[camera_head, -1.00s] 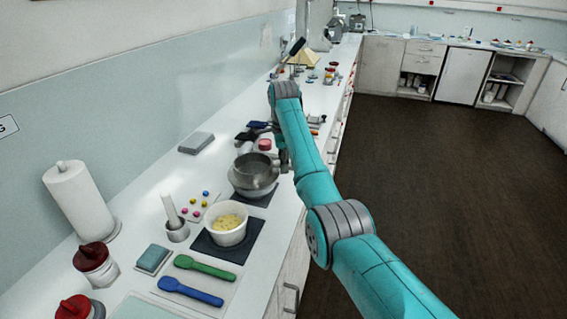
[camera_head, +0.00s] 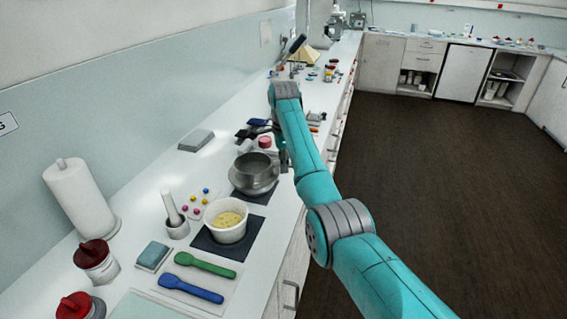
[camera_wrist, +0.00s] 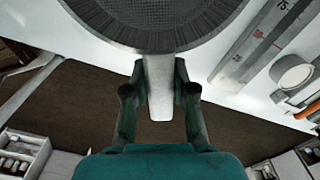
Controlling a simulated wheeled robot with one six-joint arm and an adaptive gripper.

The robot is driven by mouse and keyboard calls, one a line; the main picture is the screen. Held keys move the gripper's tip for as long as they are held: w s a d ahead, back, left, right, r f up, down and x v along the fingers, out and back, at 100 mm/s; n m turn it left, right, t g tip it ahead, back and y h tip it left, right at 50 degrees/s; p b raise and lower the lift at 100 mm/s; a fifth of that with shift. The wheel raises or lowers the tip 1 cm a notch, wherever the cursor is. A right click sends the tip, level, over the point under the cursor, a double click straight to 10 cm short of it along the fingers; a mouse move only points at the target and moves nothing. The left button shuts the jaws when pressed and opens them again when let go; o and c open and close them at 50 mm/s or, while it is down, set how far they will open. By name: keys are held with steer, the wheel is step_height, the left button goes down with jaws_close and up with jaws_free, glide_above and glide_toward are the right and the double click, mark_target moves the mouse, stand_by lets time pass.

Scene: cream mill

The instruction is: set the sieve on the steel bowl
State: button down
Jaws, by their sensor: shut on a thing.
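The sieve (camera_head: 253,163) is a round grey mesh pan directly above the steel bowl (camera_head: 256,187); I cannot tell whether it rests on the rim or is just over it. In the wrist view its dark mesh and rim (camera_wrist: 155,40) fill the top, and its pale handle (camera_wrist: 159,95) points down between my fingers. My gripper (camera_wrist: 160,75) is shut on the handle. In the head view it is mostly hidden behind my arm, just right of the bowl. The steel bowl stands on a dark mat (camera_head: 262,197) and is hidden by the sieve in the wrist view.
A white bowl with yellow contents (camera_head: 229,224) stands close in front on another dark mat. A mortar with pestle (camera_head: 176,226) is to its left. Green (camera_head: 205,265) and blue (camera_head: 190,289) spoons lie nearer. A red-lidded jar (camera_head: 264,143) and dark tools (camera_head: 250,131) are behind.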

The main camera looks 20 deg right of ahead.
steer(key=c, duration=0.9)
jaws_free()
steer(key=shift+o, duration=0.2)
